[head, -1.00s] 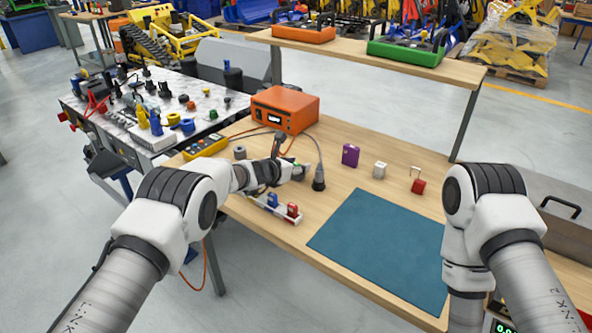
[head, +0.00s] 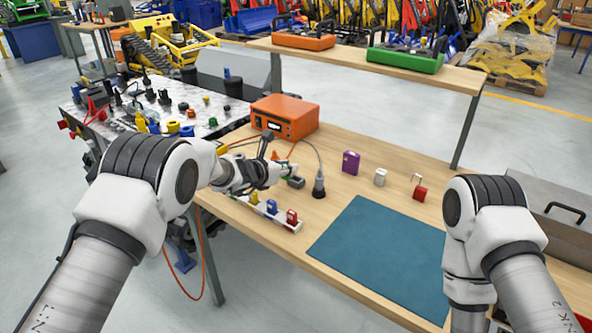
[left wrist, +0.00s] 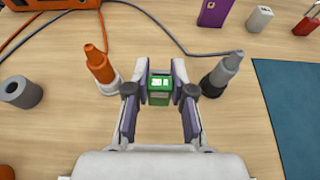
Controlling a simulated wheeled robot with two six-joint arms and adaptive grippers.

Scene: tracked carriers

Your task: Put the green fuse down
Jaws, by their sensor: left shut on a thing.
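The green fuse (left wrist: 160,88) with a white label sits between the fingertips of my left gripper (left wrist: 160,84) in the left wrist view. That gripper is shut on it. In the head view my left gripper (head: 288,172) is over the wooden bench, behind the fuse rack, and the fuse is mostly hidden there. I cannot tell whether the fuse touches the bench. The white rack (head: 297,228) near the bench's front edge holds a yellow fuse (head: 254,198), a blue fuse (head: 271,207) and a red fuse (head: 291,217). My right gripper is out of view.
An orange plug (left wrist: 99,64) and a grey plug (left wrist: 222,73) stand on either side of my left gripper, with cables. An orange box (head: 285,117) is behind.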

